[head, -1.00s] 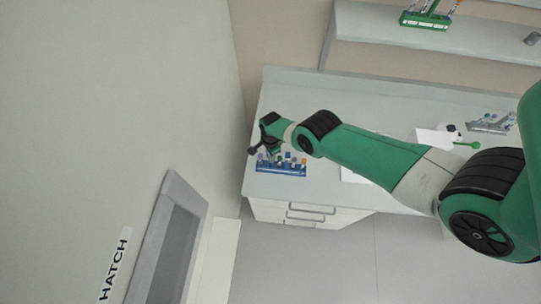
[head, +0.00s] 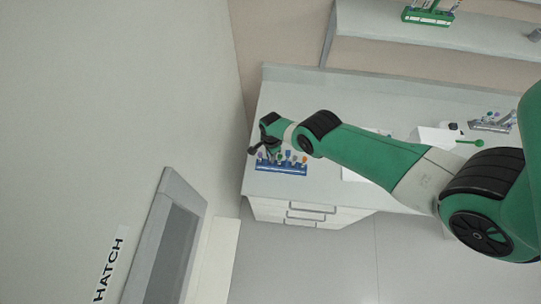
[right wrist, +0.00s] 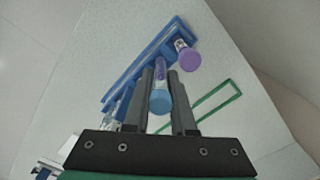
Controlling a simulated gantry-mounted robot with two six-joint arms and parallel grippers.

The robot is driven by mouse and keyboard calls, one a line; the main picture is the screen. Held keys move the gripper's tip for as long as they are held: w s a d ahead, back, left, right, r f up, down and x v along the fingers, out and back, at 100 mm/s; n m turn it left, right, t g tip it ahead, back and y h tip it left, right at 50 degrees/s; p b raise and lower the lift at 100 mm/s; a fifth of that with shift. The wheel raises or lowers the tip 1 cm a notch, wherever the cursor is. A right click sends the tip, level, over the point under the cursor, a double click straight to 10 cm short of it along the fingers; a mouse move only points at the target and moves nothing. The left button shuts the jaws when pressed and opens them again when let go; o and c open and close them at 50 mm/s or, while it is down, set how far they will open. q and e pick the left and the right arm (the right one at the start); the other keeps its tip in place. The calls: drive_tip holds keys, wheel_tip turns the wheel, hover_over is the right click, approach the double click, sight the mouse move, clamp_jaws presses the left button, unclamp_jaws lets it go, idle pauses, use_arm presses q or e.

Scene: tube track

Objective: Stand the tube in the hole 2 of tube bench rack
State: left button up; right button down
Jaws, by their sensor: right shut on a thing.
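The blue tube bench rack (head: 282,170) stands on the bench near its left end and holds several capped tubes. My right gripper (head: 262,148) is just above and behind the rack's left end. In the right wrist view the right gripper (right wrist: 160,80) is shut on a tube with a light-blue cap (right wrist: 160,103), which sits between the fingers. The blue rack (right wrist: 137,72) lies beyond the fingers, and a purple-capped tube (right wrist: 187,58) stands at it to the right. The lower end of the held tube is hidden, so I cannot tell whether it is in a hole. My left gripper is not in view.
A green outline (right wrist: 215,103) lies on the bench right of the fingers. A green rack (head: 428,16) stands on the upper shelf. A grey rack (head: 490,126) and a white box (head: 432,138) are at the bench's right. The left wall is close to the gripper.

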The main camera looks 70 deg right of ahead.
drive_tip(key=shift+f, duration=0.1)
drive_tip(key=shift+f+b, duration=0.6)
drive_tip(key=shift+b, duration=0.05)
drive_tip(key=c, duration=0.7)
unclamp_jaws()
wheel_tip(320, 180, up, 8)
drive_tip(key=p, duration=0.7)
drive_tip(key=shift+f, duration=0.15)
